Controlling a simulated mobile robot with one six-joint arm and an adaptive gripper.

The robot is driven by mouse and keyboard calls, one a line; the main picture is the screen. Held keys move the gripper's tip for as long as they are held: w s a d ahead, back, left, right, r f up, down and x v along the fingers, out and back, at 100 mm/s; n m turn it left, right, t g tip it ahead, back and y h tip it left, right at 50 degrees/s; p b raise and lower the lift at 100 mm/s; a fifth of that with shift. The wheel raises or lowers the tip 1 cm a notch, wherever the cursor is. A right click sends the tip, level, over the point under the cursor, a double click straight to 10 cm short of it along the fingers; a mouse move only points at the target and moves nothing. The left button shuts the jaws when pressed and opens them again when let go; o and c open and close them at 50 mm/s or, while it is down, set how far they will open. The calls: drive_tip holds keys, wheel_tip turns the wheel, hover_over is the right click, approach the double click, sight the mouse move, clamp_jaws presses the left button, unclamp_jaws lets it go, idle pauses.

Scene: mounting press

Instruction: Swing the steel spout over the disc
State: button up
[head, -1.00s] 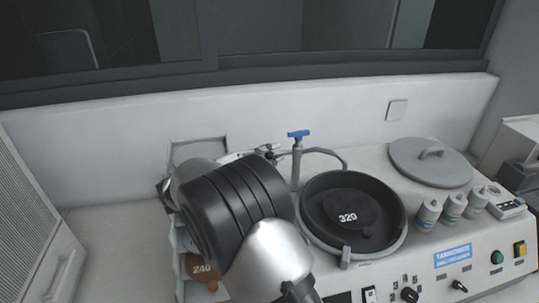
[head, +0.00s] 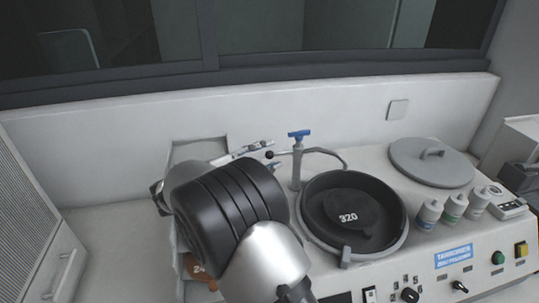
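The steel spout (head: 326,151) is a thin bent tube on a grey post (head: 296,171) with a blue T-handle (head: 299,134). It reaches right from the post, and its tip turns down near the back rim of the black bowl. A thin lever with a dark ball knob (head: 269,155) sticks out left of the post. The dark disc marked 320 (head: 348,212) lies in the bowl. My gripper (head: 266,145) is partly hidden behind my arm. Its tips are close to the ball knob, left of the post; contact and finger opening are unclear.
A grey round lid (head: 431,162) lies at the back right. Several small bottles (head: 453,208) stand right of the bowl (head: 403,230). A brown disc (head: 196,268) lies at the left, partly covered by my arm. The wall and window are behind.

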drive_tip(key=v, duration=1)
drive_tip(key=shift+s+a, duration=0.15)
drive_tip(key=shift+s, duration=0.05)
drive_tip(key=shift+c, duration=0.3)
